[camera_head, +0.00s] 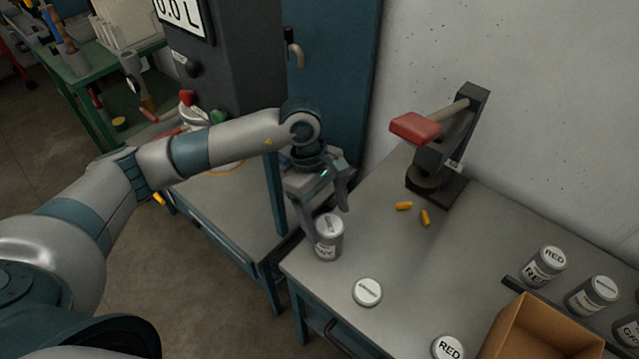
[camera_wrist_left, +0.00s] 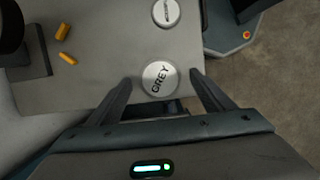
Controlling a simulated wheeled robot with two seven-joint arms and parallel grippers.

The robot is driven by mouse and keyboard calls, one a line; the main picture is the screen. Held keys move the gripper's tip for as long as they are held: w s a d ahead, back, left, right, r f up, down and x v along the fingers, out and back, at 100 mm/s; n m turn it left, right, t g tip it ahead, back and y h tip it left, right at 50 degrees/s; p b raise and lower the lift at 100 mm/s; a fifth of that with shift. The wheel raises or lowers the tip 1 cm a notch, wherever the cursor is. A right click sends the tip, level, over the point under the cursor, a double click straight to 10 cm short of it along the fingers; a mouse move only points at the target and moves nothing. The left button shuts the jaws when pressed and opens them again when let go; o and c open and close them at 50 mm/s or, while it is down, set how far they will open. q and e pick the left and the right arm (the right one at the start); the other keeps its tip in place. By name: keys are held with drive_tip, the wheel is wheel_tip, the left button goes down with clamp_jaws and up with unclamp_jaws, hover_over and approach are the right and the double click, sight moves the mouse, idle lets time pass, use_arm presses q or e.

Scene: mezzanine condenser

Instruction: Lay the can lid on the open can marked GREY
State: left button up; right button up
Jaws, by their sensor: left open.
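The can marked GREY (camera_head: 327,248) stands upright near the left corner of the workbench. A pale round lid marked GREY (camera_wrist_left: 160,77) covers its top and looks flat on it; the lid also shows in the head view (camera_head: 329,225). My left gripper (camera_head: 324,208) is open just above the can, pointing down. In the left wrist view its fingers (camera_wrist_left: 161,80) stand apart on either side of the lid, with nothing clamped between them. I cannot tell whether a finger touches the rim. My right gripper is in neither view.
Another pale disc (camera_head: 367,292) lies on the bench near its front edge. Two yellow plugs (camera_head: 404,206) lie before a press with a red handle (camera_head: 416,128). Cans marked RED (camera_head: 544,266) and a cardboard box (camera_head: 540,335) stand at right. The middle of the bench is clear.

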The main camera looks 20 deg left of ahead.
use_arm(q)
drive_tip(key=b+v, duration=0.5)
drive_tip(key=v, duration=1.2)
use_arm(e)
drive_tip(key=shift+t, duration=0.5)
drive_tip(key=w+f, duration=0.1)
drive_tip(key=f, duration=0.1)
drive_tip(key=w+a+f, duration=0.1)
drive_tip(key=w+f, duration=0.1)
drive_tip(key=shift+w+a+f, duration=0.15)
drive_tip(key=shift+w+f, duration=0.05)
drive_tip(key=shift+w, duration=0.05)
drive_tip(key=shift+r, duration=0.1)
use_arm(q)
wheel_tip(320, 180, up, 10)
drive_tip(key=p, duration=0.9)
drive_tip(key=shift+f, duration=0.25)
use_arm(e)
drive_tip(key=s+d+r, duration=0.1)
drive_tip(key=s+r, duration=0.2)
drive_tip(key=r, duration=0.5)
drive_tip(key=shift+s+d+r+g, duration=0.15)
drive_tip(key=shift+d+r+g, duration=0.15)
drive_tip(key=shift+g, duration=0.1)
use_arm(q)
drive_tip(key=shift+r+p, duration=0.25)
drive_tip(key=shift+p, duration=0.2)
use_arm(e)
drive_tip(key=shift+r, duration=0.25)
